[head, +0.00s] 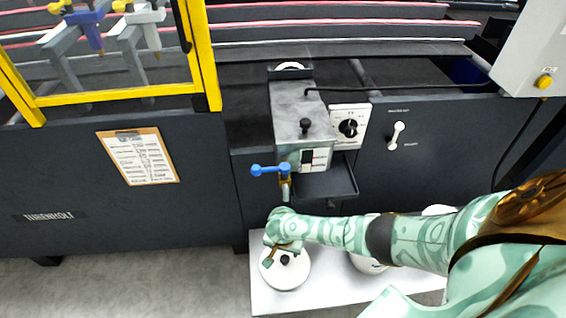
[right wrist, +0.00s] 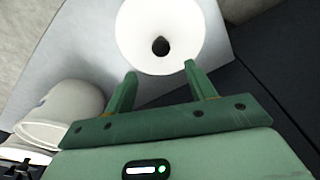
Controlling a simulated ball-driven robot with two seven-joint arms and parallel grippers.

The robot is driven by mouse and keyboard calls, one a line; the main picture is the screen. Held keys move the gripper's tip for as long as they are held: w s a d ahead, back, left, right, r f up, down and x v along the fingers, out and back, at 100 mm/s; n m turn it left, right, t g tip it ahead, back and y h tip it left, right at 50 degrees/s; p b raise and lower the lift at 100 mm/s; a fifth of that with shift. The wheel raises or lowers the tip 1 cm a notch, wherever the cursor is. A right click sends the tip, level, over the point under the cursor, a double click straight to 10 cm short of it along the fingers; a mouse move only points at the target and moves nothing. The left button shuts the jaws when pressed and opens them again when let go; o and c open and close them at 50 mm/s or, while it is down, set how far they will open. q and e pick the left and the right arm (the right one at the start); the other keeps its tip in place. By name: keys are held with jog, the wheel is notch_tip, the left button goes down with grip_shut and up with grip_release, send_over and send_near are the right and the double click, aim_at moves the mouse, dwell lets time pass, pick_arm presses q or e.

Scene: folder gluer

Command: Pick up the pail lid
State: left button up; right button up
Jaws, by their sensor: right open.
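The pail lid (head: 291,279) is a round white disc with a dark knob, on the white bench below the glue unit. It also shows in the right wrist view (right wrist: 160,20), its knob (right wrist: 160,46) facing my gripper. My right gripper (head: 276,258) is above the lid, partly covering it in the head view. In the right wrist view its two green fingers (right wrist: 161,82) are apart, with nothing between them; the knob lies beyond their tips. A white pail (head: 368,264) stands right of the lid, mostly hidden behind my arm. My left gripper is not in view.
The grey glue unit (head: 300,105) with a blue-handled tap (head: 270,170) and a dark drip tray (head: 328,184) stands just behind and above my gripper. The white bench (head: 325,290) has bare room between lid and pail. A clipboard (head: 138,157) hangs on the dark machine side.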

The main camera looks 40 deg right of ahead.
aim_at(285, 259)
jog(key=f+b, duration=0.1)
jog(key=f, duration=0.1)
jog(key=f+b, duration=0.1)
jog(key=f, duration=0.1)
jog(key=f+b, duration=0.1)
jog(key=b, duration=0.1)
jog(key=shift+d+f, duration=0.25)
jog(key=shift+f, duration=0.15)
jog(key=shift+w+f+b, duration=0.1)
jog(key=shift+f+b, duration=0.2)
jog(key=shift+f, duration=0.1)
jog(key=shift+w+f+b, duration=0.1)
jog(key=shift+f+b, duration=0.2)
jog(key=f+b, duration=0.3)
jog(key=shift+w+d+f, duration=0.1)
jog(key=shift+d+f, duration=0.15)
jog(key=shift+f, duration=0.15)
jog(key=shift+w+f+b, duration=0.1)
jog(key=shift+f+b, duration=0.15)
jog(key=shift+b, duration=0.2)
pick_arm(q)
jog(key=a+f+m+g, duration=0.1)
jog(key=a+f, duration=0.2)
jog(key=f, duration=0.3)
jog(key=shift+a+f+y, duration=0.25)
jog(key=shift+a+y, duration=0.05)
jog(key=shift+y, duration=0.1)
pick_arm(e)
jog(key=shift+r, duration=0.15)
jog(key=c, duration=1.1)
